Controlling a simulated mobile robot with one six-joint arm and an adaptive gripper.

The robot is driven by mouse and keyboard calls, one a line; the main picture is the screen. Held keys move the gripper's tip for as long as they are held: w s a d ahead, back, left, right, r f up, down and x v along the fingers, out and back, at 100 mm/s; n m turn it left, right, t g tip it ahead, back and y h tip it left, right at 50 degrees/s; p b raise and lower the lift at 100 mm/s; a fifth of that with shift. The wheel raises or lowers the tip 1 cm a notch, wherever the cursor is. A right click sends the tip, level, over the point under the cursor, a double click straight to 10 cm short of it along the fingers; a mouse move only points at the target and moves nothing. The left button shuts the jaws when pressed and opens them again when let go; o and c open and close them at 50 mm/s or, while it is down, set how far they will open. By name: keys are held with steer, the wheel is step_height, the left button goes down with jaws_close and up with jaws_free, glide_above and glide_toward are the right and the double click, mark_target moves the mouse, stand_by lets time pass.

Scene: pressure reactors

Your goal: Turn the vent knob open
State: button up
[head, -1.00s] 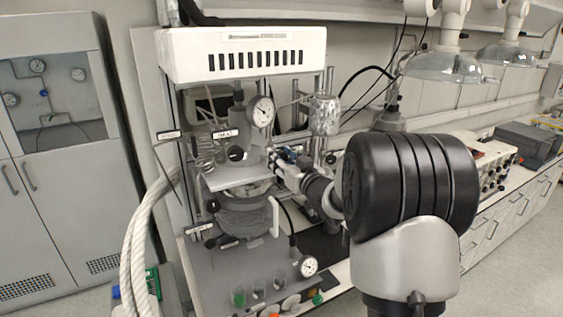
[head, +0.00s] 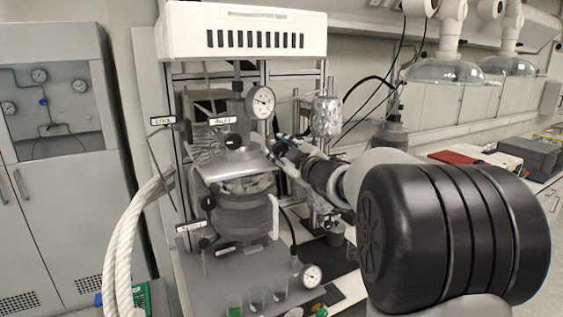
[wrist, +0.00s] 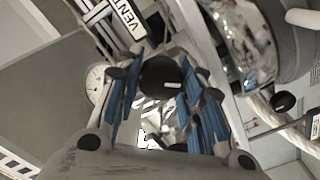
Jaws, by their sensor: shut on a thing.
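The vent knob (wrist: 160,74) is a round black knob beside a white VENT label (wrist: 126,17) in the wrist view. My gripper (wrist: 159,66) has blue-padded fingers, one on each side of the knob, and is shut on it. In the head view my gripper (head: 280,149) reaches in from the right to the reactor's (head: 243,212) right side, just below the upper pressure gauge (head: 261,102). The held knob cannot be made out there. How far the knob is turned cannot be told.
Other black knobs stand at the reactor's left, one by the COOL label (head: 162,121). A foil-wrapped vessel (head: 326,116) is behind my gripper. A lower gauge (head: 311,276) and small beakers (head: 257,298) stand in front. A thick white hose (head: 125,245) hangs at left.

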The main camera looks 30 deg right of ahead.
steer(key=n+b, duration=0.3)
steer(key=n, duration=0.2)
steer(key=shift+f+b, duration=0.15)
steer(key=shift+b, duration=0.25)
steer(key=shift+n+b, duration=0.6)
steer(key=shift+n, duration=0.4)
steer(key=o, duration=1.1)
steer(key=shift+c, duration=0.2)
steer(key=s, duration=0.8)
